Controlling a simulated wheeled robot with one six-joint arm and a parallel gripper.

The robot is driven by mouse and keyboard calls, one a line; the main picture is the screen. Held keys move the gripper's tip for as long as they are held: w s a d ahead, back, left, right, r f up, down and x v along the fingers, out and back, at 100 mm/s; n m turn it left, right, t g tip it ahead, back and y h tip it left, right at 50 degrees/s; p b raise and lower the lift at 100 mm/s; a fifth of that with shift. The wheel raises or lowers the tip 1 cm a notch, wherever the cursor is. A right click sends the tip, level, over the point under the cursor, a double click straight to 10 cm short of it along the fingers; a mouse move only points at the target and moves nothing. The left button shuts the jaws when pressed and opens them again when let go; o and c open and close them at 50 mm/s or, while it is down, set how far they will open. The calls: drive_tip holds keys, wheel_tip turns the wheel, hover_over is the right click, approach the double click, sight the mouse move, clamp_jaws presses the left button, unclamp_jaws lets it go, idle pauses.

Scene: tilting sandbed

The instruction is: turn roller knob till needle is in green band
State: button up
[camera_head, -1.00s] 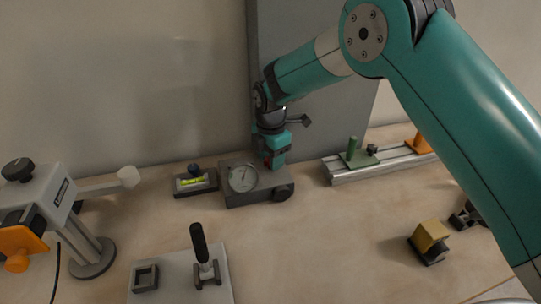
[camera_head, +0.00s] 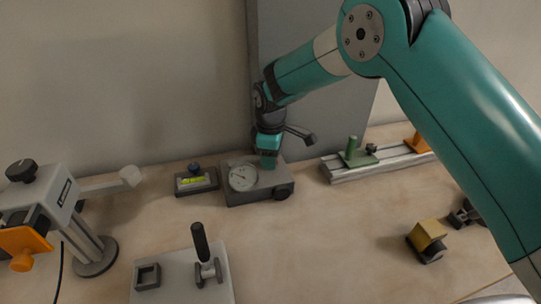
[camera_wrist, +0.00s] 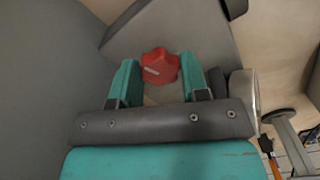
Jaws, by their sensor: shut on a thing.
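A grey box (camera_head: 262,188) with a round white dial (camera_head: 242,177) stands on the bench. A thin dark needle shows on the dial; the green band is too small to make out. A red lobed knob (camera_wrist: 159,66) with a pale mark sits on the box in the wrist view. My gripper (camera_wrist: 160,78) is shut on the red knob, one teal finger on each side. In the head view my gripper (camera_head: 268,158) points down onto the box's top behind the dial and hides the red knob. A dark round knob (camera_head: 284,191) is on the box's right end.
A spirit level (camera_head: 196,181) lies just left of the box. A rail with green and orange blocks (camera_head: 375,165) is at the right. A plate with a black-handled lever (camera_head: 203,250) is in front. A yellow block (camera_head: 427,236) stands front right.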

drive_tip(key=shift+m, duration=0.6)
drive_tip(key=o, duration=0.9)
wheel_tip(320, 180, up, 18)
drive_tip(key=shift+f+b, duration=0.25)
drive_tip(key=shift+b, duration=0.4)
